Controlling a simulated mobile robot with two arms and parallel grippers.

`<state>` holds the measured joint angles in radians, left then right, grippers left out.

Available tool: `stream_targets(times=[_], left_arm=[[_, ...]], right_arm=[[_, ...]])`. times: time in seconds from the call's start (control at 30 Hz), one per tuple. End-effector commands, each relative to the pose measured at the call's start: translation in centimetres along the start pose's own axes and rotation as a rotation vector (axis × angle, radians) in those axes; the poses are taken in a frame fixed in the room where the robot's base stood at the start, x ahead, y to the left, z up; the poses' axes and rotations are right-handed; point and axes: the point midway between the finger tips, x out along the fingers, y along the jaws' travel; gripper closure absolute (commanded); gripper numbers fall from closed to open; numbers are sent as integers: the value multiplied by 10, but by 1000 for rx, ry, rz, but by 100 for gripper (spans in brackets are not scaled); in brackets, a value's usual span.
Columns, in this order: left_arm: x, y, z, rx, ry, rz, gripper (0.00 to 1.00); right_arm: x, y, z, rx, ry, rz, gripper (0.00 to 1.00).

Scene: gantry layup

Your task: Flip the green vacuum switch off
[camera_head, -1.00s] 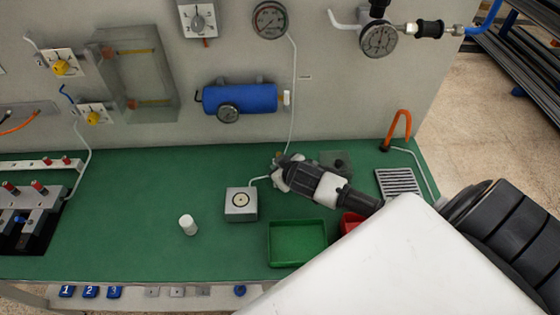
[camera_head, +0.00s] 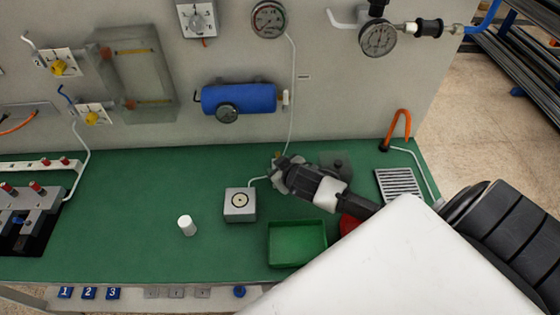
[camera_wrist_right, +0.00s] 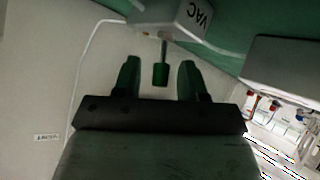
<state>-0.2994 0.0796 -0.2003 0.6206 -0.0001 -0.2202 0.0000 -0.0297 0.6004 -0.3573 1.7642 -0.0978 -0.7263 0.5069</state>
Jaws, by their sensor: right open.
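The green vacuum switch (camera_wrist_right: 161,73) shows in the right wrist view as a short green-tipped lever on a thin metal stem. The stem comes out of a pale box marked VAC (camera_wrist_right: 182,20). My right gripper (camera_wrist_right: 158,72) is open, with one finger on each side of the green tip and a visible gap on both sides. In the head view my right gripper (camera_head: 281,172) is low over the green bench near the back panel, and it hides the switch there. My left gripper is in neither view.
A grey block with a round top (camera_head: 240,204), a white cylinder (camera_head: 187,225) and a green tray (camera_head: 297,243) stand on the green bench (camera_head: 130,220). A blue tank (camera_head: 239,98) and gauges hang on the panel. A thin pale tube runs down near my right gripper.

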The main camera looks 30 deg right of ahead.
Motion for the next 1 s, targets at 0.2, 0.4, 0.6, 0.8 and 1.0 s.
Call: stream_targets(times=[0.2,0.4,0.6,0.8,1.0], left_arm=[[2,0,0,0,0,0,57],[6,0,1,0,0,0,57],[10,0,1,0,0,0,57],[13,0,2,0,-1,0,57],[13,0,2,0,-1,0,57]], right_arm=[[-10,-1,1,1,1,-2,58],[-44,-1,2,-1,0,-3,58],[-80,-1,2,-1,0,-2,58],[-103,0,1,0,0,0,58],[-108,0,0,0,0,0,58]])
